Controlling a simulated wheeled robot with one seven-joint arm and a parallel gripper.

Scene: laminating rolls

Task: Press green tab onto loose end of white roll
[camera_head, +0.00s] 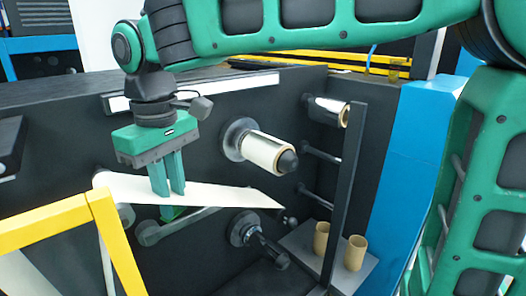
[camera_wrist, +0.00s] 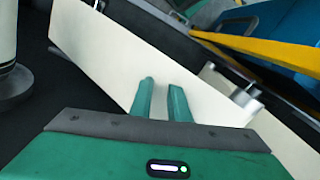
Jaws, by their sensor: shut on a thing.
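The white roll (camera_head: 262,151) sits on a dark spindle on the machine's face. A long white strip (camera_head: 235,196) runs below it from a left roller to a pointed free end at the right; it also crosses the wrist view (camera_wrist: 95,50). My gripper (camera_head: 174,193) points down at the strip, its fingers a small gap apart in front of it. A green piece (camera_head: 172,212), which looks like the green tab, shows just below the fingertips at the strip's lower edge. The fingers and strip hide most of it. In the wrist view, my fingertips (camera_wrist: 161,84) overlap the strip; contact is unclear.
A grey roller bar (camera_head: 185,224) lies under the strip. An empty spindle (camera_head: 250,233) is below the white roll. Two tan cores (camera_head: 337,245) stand on a shelf at right, near a dark post (camera_head: 344,190). A yellow rail (camera_head: 70,218) is at front left.

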